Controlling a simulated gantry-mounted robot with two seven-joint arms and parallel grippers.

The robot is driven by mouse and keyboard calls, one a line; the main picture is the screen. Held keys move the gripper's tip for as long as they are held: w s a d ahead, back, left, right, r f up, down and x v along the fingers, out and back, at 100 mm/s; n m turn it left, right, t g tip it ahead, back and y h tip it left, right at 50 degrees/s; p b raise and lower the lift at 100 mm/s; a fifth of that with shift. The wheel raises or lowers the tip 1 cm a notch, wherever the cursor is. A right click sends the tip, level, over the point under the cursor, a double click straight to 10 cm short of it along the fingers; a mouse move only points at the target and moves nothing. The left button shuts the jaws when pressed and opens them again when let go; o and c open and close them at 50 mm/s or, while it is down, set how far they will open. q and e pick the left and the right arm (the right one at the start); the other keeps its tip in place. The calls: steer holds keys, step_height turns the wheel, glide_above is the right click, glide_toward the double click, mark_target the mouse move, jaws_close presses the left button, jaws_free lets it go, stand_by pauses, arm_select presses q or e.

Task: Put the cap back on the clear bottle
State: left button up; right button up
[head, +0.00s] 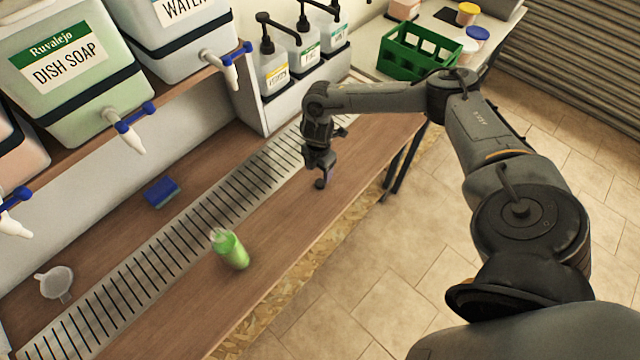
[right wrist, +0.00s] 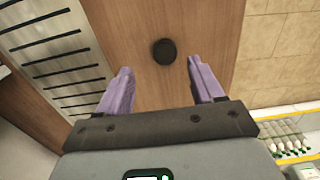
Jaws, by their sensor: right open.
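The clear bottle (head: 230,250), with green liquid in it, stands on the wooden counter beside the drain grate. Its top looks uncapped. A round black cap (right wrist: 164,51) lies on the wood in the right wrist view, a little beyond and between my right gripper's purple fingertips (right wrist: 160,67). My right gripper (head: 320,178) is open and empty, above the counter, up and to the right of the bottle in the head view. In that view I cannot clearly tell the cap from the dark gripper. My left gripper is not in view.
The slotted metal grate (head: 200,215) runs along the counter. A blue sponge (head: 162,192) and a white funnel (head: 56,283) lie behind it. Detergent drums with taps (head: 136,128) overhang the back. Pump bottles (head: 272,68) and a green crate (head: 418,52) stand farther off.

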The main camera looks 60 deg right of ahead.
mark_target(320, 182)
steer(key=shift+f, duration=0.1)
steer(key=shift+s+a+f+b, duration=0.1)
steer(key=shift+s+f+b, duration=0.2)
steer(key=shift+f, duration=1)
steer(key=shift+s+a+f+b, duration=0.1)
steer(key=shift+f+b, duration=0.25)
steer(key=shift+f, duration=0.9)
steer(key=shift+c, duration=0.5)
steer(key=c, duration=1)
